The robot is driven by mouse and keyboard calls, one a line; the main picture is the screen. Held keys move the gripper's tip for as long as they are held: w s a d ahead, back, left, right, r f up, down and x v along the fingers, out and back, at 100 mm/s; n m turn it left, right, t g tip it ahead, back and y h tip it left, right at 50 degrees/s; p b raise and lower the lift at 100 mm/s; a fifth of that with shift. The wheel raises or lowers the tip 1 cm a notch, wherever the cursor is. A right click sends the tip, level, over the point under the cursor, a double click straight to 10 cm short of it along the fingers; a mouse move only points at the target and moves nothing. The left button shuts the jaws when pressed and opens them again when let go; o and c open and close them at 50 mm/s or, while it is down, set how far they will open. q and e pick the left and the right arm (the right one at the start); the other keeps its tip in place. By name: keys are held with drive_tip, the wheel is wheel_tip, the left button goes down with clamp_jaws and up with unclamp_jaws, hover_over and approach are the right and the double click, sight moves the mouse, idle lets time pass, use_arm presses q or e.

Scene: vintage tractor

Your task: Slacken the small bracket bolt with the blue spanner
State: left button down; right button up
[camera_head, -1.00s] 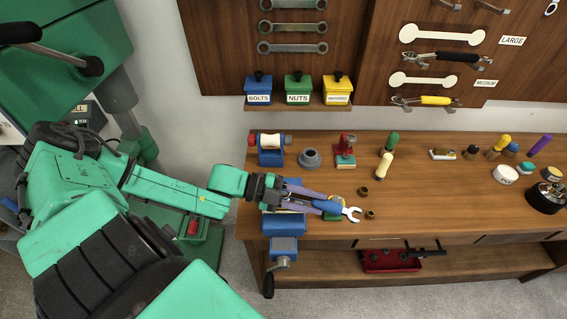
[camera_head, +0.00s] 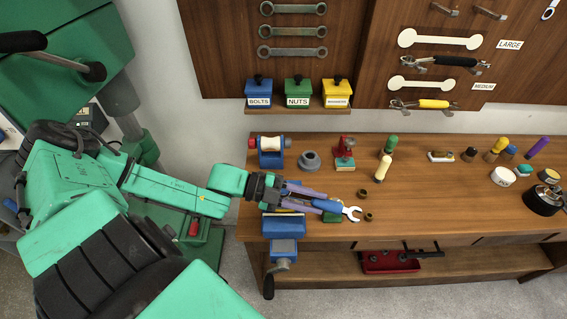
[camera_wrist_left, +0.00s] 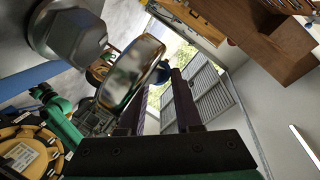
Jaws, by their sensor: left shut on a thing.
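My left gripper (camera_head: 307,197) is shut on the blue spanner (camera_head: 328,206), over the front left of the bench. The spanner's silver open jaw (camera_head: 352,213) points right. A green block (camera_head: 333,217) lies just below the spanner and is partly hidden by it. I cannot make out the small bracket bolt in the head view, nor whether the jaw touches anything. In the left wrist view, the two dark purple fingers (camera_wrist_left: 160,100) show, with a large silver hex-shaped piece (camera_wrist_left: 75,32) and a shiny rounded metal piece (camera_wrist_left: 132,75) near them. My right gripper is not in view.
A blue vise (camera_head: 284,224) sits at the bench's front edge beneath my left gripper. Small brass rings (camera_head: 368,217) lie close right of the jaw. A grey flanged piece (camera_head: 310,160) and a red stand (camera_head: 345,150) stand behind. The bench's middle (camera_head: 430,195) is clear.

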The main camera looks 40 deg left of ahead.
use_arm(q)
drive_tip(key=shift+r, duration=3.1)
drive_tip(key=shift+w+d+r, duration=0.2)
drive_tip(key=shift+d+r, duration=0.3)
drive_tip(key=shift+d, duration=0.3)
drive_tip(key=shift+w+d+r, duration=0.2)
drive_tip(key=shift+d+r, duration=0.3)
drive_tip(key=shift+d, duration=0.35)
drive_tip(key=shift+w+d+r, duration=0.2)
drive_tip(key=shift+d+r, duration=0.3)
drive_tip(key=shift+d, duration=0.3)
